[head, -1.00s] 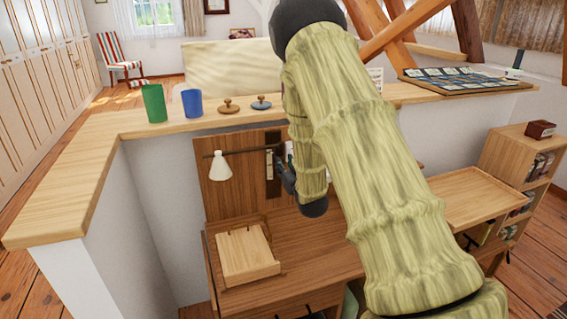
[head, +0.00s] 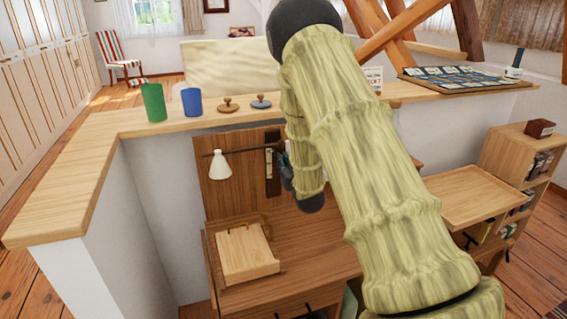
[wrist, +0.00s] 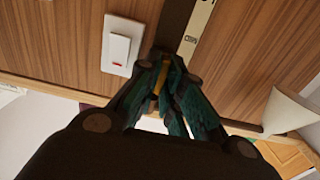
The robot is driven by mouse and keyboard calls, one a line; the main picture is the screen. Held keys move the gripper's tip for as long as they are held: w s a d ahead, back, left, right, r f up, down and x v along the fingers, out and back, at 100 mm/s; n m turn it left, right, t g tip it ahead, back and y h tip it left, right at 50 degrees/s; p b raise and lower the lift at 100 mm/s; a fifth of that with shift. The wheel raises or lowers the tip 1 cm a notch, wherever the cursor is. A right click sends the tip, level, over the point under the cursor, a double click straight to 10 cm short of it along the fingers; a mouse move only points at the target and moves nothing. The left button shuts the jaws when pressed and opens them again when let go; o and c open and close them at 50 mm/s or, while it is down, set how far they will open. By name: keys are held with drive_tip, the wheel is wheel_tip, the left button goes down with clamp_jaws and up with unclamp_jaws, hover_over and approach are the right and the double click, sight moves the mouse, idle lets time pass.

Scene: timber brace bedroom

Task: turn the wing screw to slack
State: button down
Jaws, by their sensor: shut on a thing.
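My gripper (wrist: 172,75) is shut in the wrist view, its teal fingers close together at the dark upright rail (wrist: 172,25). A narrow brass-coloured piece, seemingly the wing screw (wrist: 159,77), shows between the fingers; most of it is hidden. Its wing angle cannot be told. In the head view my gripper (head: 285,170) is small and partly behind my arm, just right of the rail (head: 272,185). A lamp with a white cone shade (head: 220,165) hangs from a thin rod left of the rail; the shade also shows in the wrist view (wrist: 288,110).
A white switch (wrist: 120,47) sits on the wood panel beside the rail. A wooden box (head: 247,255) stands on the desk (head: 300,245) below. The ledge above holds a green cup (head: 153,103), a blue cup (head: 192,102) and two knobbed lids.

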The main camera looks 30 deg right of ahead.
drive_tip(key=shift+w+a+f+n+b, duration=0.1)
drive_tip(key=shift+n+b, duration=2.1)
drive_tip(key=shift+n, duration=3.1)
drive_tip(key=shift+a+f+n+b, duration=0.1)
drive_tip(key=shift+n+b, duration=2.1)
drive_tip(key=shift+n, duration=3.1)
drive_tip(key=c, duration=1.6)
unclamp_jaws()
drive_tip(key=shift+o, duration=0.2)
